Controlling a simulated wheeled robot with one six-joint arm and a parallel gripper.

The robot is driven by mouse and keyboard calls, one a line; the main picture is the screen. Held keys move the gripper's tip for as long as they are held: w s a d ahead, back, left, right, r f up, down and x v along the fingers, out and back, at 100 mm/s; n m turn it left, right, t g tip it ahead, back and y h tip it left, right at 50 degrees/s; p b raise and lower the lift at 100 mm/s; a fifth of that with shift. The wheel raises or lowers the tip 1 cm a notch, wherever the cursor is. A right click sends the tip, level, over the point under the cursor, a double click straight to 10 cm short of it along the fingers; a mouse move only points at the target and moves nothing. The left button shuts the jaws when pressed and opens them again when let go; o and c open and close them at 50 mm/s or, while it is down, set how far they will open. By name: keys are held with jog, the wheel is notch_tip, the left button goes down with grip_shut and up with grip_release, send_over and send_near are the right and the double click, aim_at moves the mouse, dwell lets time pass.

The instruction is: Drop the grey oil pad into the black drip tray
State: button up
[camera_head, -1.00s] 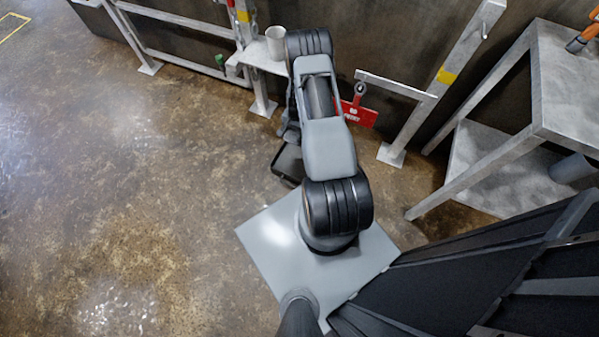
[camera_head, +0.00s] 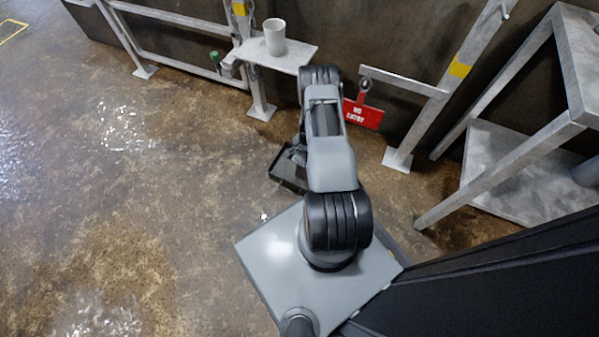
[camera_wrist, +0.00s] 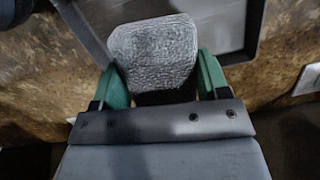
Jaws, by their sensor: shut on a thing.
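The grey oil pad (camera_wrist: 153,50) is a rounded, textured block in the wrist view. My gripper (camera_wrist: 160,85) is shut on it, with a green finger on each side. The black drip tray shows behind and beyond the pad in the wrist view (camera_wrist: 212,27), with part of its rim hidden. In the head view the drip tray (camera_head: 281,174) lies on the floor just left of my arm, partly covered by it. The pad cannot be made out in the head view. The height of the pad above the tray is hard to tell.
A white cup (camera_head: 274,37) stands on a small shelf (camera_head: 290,58) on the railing. A red sign (camera_head: 362,114) hangs from a rail to the right. A metal table frame (camera_head: 500,165) stands at the right. The floor (camera_head: 130,190) at left is clear.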

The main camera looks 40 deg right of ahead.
jog(key=shift+f+b, duration=0.55)
jog(key=shift+f, duration=0.6)
jog(key=o, duration=1)
jog(key=shift+r, duration=0.1)
jog(key=r+p, duration=0.2)
jog(key=r, duration=0.2)
jog(key=d+r+p, duration=0.1)
jog(key=r, duration=0.4)
jog(key=d+r+p, duration=0.1)
jog(key=r+p, duration=0.1)
jog(key=r, duration=0.2)
jog(key=shift+w+r+p, duration=0.25)
jog(key=shift+w+p, duration=0.05)
jog(key=shift+w, duration=0.05)
